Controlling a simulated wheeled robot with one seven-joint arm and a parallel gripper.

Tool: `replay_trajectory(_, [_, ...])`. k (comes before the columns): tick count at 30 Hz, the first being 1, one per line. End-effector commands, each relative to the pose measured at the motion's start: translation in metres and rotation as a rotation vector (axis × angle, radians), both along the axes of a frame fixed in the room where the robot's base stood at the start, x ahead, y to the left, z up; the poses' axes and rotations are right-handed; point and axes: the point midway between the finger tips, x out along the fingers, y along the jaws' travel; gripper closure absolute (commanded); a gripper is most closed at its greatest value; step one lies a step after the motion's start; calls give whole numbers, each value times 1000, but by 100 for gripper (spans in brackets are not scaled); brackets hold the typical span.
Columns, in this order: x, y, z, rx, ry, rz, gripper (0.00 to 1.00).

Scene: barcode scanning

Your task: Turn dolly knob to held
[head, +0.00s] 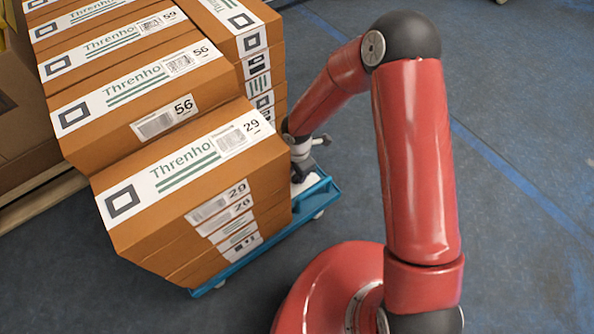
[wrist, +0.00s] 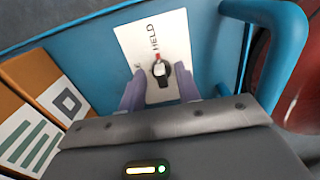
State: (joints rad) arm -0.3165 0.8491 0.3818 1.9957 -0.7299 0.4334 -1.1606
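The dolly knob (wrist: 161,72) is small and dark with a light centre. It sits on a white plate (wrist: 140,42) on the blue dolly (wrist: 205,45). A red mark at the knob's upper end points toward the printed word HELD. My gripper (wrist: 160,92) is open, its two grey-purple fingers apart on either side below the knob. I cannot tell whether either finger touches it. In the head view my gripper (head: 300,180) is low at the dolly's right end (head: 322,196), and the knob is not discernible there.
Stacked orange-brown cartons (head: 190,165) with white labels fill the dolly, close to my gripper's left. A blue tubular handle (wrist: 285,22) rises beside the plate in the wrist view. The grey floor (head: 520,110) to the right is clear.

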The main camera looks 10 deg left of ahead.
Motion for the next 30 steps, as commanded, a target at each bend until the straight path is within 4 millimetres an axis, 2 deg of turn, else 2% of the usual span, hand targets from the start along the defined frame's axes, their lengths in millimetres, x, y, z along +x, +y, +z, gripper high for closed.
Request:
replay_trajectory(8, [0,0,2,-1,1,1,67])
replay_trajectory(11, [0,0,12,0,0,1,67])
replay_trajectory(21, [1,0,67,1,-1,-1,67])
replay_trajectory(25, [0,0,76,0,0,1,67])
replay_trajectory(30, [-1,0,78,0,1,1,67])
